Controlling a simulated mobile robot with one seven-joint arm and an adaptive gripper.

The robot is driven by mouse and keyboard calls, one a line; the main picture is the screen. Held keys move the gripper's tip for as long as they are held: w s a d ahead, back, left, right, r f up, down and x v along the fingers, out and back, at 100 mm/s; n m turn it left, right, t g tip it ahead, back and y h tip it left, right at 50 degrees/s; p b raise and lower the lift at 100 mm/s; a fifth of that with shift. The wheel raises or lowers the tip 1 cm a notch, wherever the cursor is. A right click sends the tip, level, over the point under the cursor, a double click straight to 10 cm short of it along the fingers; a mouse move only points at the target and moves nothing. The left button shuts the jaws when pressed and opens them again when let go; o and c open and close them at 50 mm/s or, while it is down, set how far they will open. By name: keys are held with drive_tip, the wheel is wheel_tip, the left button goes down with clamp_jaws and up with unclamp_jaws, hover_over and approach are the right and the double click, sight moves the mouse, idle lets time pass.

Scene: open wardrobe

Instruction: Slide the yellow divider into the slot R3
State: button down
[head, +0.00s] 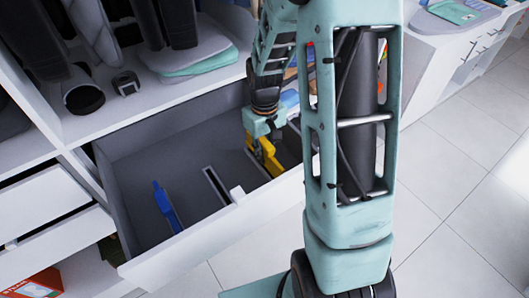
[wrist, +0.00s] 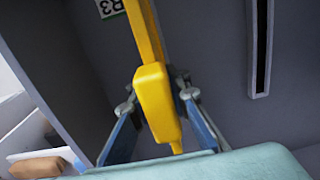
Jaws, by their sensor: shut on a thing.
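The yellow divider (head: 268,157) is at the right part of the open drawer, low by the front wall. My gripper (head: 261,128) is above it. In the wrist view the divider (wrist: 153,90) runs from the top edge down to a thick handle end, and my gripper (wrist: 158,98) is shut on it, one finger on each side. The R3 label (wrist: 109,7) shows at the top, just left of the divider. The slot beside that label is hidden, so I cannot tell whether the divider is in it.
The grey-lined drawer (head: 150,262) is pulled out. A blue divider (head: 166,206) stands at its left. A dark, narrow slot (wrist: 259,50) lies right of the yellow divider in the wrist view. A shelf (head: 190,100) is above.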

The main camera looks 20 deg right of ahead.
sight(264, 141)
drive_tip(key=shift+f+b, duration=0.8)
drive_tip(key=shift+f, duration=0.35)
drive_tip(key=c, duration=1.7)
unclamp_jaws()
drive_tip(key=shift+r, duration=0.1)
drive_tip(key=shift+c, duration=0.2)
wheel_tip(264, 141, up, 12)
